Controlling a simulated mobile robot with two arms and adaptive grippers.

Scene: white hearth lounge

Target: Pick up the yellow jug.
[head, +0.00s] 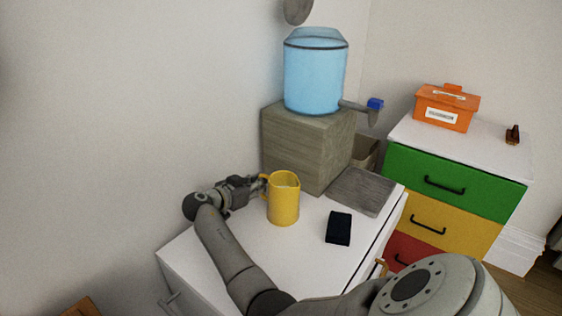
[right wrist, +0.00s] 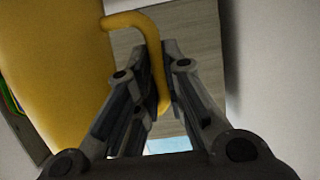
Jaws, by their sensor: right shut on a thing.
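The yellow jug (head: 284,204) stands upright on the white cabinet top, its handle on the left side. My right gripper (head: 257,185) reaches the jug from the left and is shut on its handle. In the right wrist view the yellow handle (right wrist: 155,65) runs down between the two fingers (right wrist: 158,100), and the jug's body (right wrist: 55,70) fills the left side. In the head view I cannot see a gap between the jug's base and the cabinet top. My left gripper is not in view.
A wooden block (head: 300,150) carrying a blue water dispenser (head: 315,78) stands behind the jug. A black item (head: 339,228) and a grey mat (head: 362,191) lie to the jug's right on the white cabinet (head: 300,262). A coloured drawer unit (head: 455,195) bears an orange box (head: 446,110).

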